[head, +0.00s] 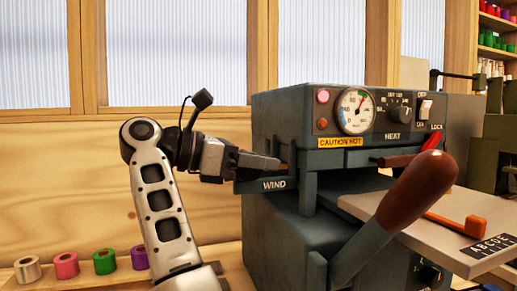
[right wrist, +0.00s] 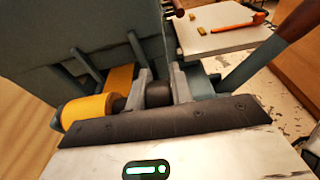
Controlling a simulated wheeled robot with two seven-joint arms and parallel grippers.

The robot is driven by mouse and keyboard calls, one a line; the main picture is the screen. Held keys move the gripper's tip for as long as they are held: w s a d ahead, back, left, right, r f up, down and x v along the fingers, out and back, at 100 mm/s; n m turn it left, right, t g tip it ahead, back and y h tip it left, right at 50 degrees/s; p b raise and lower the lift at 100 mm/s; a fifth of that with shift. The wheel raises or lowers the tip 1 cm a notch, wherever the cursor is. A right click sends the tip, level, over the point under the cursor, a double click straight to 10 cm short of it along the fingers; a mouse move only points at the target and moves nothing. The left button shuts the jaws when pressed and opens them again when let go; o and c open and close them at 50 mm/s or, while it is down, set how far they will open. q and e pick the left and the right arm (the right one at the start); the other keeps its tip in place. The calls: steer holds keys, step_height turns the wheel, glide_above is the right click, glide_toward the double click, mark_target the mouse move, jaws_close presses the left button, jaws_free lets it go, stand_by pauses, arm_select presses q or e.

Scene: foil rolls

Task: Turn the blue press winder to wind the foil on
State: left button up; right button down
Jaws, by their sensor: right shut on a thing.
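The blue-grey press (head: 285,110) stands at the middle right of the head view, with a WIND label (head: 274,184) on its left side. My right gripper (head: 272,163) reaches that side just above the label. In the right wrist view, its two grey fingers (right wrist: 161,82) are shut on a dark round winder knob (right wrist: 158,95). A gold foil roll (right wrist: 88,109) lies left of the fingers, and a gold strip (right wrist: 120,78) shows behind it. In the head view the knob is hidden by the gripper. My left gripper is not in view.
A large brown-handled lever (head: 417,190) sticks out at the press front. A pale plate (head: 450,225) with an orange-handled tool (head: 458,222) lies to the right. Pink (head: 66,265), green and purple rolls stand at the lower left.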

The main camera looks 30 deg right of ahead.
steer(key=shift+r+y+p, duration=0.15)
steer(key=shift+y+p, duration=0.2)
steer(key=shift+y, duration=0.45)
steer(key=shift+f, duration=0.35)
steer(key=c, duration=1.3)
jaws_free()
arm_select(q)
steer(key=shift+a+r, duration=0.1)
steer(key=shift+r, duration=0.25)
arm_select(e)
steer(key=shift+o, duration=0.3)
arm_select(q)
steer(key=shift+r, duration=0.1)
